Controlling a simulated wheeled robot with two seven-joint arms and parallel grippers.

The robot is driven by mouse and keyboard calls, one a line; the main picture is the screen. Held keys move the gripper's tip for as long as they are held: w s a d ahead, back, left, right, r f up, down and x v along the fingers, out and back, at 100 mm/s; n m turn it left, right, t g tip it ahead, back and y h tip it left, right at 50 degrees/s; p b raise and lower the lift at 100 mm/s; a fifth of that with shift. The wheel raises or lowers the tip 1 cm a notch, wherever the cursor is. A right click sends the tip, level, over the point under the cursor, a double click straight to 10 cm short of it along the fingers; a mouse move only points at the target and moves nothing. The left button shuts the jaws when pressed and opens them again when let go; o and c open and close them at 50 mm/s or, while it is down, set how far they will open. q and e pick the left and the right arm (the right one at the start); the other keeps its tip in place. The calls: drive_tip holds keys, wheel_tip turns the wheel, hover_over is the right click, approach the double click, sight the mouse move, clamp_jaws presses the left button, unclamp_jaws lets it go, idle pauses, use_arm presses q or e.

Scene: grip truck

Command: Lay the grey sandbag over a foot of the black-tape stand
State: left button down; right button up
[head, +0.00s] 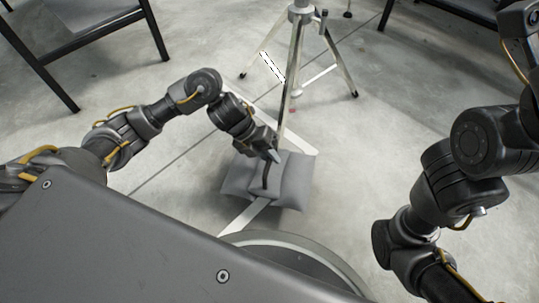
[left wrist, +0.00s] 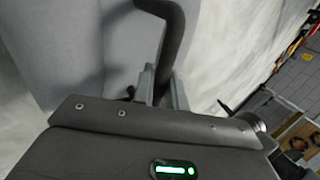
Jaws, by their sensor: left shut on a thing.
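The grey sandbag (head: 291,185) has two stuffed halves and a dark strap handle. It is low in front of the stand in the head view, and its grey cloth fills the upper left of the left wrist view (left wrist: 75,45). My left gripper (head: 273,156) is shut on the handle (left wrist: 175,30), above the bag's middle. I cannot tell whether the bag touches the floor. The metal stand (head: 298,45) stands behind it with legs spread; black-and-white marking shows beside its left leg (head: 272,67). My right gripper is out of view; only its arm shows at right.
Dark-framed furniture (head: 155,30) stands at upper left, and more is at upper right (head: 440,12). The floor right of the stand is clear.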

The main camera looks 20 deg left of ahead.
sight(277, 171)
use_arm(q)
drive_tip(key=shift+w+f+b, duration=0.1)
drive_tip(key=shift+f+b, duration=1)
drive_tip(key=shift+f, duration=0.2)
drive_tip(key=c, duration=1.4)
unclamp_jaws()
drive_tip(key=shift+o, duration=0.4)
drive_tip(key=shift+s+f, duration=0.2)
drive_tip(key=shift+f, duration=0.15)
drive_tip(key=p+v, duration=0.6)
drive_tip(key=v, duration=0.5)
drive_tip(key=shift+r+p, duration=0.15)
drive_tip(key=shift+p, duration=0.15)
drive_tip(key=shift+w+d, duration=0.1)
